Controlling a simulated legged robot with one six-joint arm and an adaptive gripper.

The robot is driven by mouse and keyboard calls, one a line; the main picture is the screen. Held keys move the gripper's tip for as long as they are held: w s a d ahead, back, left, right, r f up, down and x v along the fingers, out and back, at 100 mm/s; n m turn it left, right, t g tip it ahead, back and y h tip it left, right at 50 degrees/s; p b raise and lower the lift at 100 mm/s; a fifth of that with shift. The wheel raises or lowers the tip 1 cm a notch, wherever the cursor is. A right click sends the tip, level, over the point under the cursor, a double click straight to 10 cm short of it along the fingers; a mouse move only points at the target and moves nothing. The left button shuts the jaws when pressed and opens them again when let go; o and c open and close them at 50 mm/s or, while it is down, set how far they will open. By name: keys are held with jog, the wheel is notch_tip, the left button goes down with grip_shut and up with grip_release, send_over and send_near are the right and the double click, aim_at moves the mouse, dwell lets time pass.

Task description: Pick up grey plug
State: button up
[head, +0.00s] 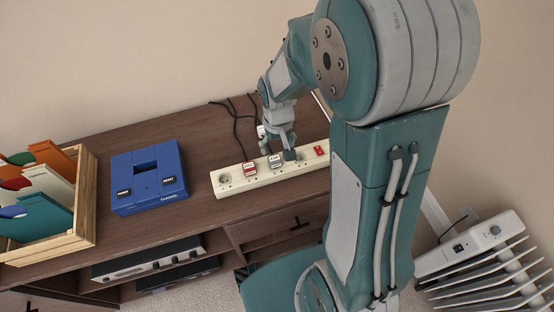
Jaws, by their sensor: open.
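A cream power strip (228,188) lies on the brown wooden cabinet top. A light grey plug (276,161) with a small dark label sits upright in the strip, right of a red plug (250,169). My gripper (278,151) points down from above, with its fingers spread over the strip at the grey plug. The fingers partly hide the plug. I cannot tell whether they touch it. A dark grey shape at the right fingertip may be the finger pad or another plug.
Black cords (236,128) run behind the strip. A blue console (148,178) stands to the left, beside a wooden crate (84,215) of colourful sleeves. A red switch (319,151) is at the strip's right end. A wall is behind; a white radiator (470,245) stands at lower right.

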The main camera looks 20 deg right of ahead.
aim_at(274, 158)
jog(key=shift+a+f, duration=0.3)
jog(key=shift+f, duration=0.1)
jog(key=f, duration=0.2)
jog(key=a+f, duration=0.1)
jog(key=shift+s+a+f, duration=0.1)
jog(key=shift+s+f, duration=0.05)
jog(key=shift+f, duration=0.2)
jog(key=shift+d+f, duration=0.35)
jog(key=shift+f, duration=0.15)
jog(key=shift+d, duration=0.25)
jog(key=c, duration=0.4)
jog(key=shift+a, duration=0.1)
jog(key=c, duration=0.5)
jog(key=shift+a, duration=0.25)
jog(key=c, duration=0.3)
